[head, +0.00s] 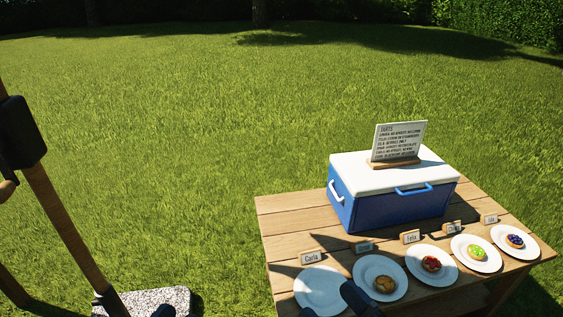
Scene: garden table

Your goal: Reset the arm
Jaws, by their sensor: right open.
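My right gripper (333,303) is open at the bottom edge. Nothing shows between the fingers. The rest of this gripper is cut off by the frame. My left gripper cannot be made out in this view.
A blue cooler (395,205) with a white lid stands on the table, bearing a "Tarts" sign (398,141). Plates with a red tart (431,264), a green tart (477,253) and a dark blue tart (515,241) stand at right. Grass surrounds the table.

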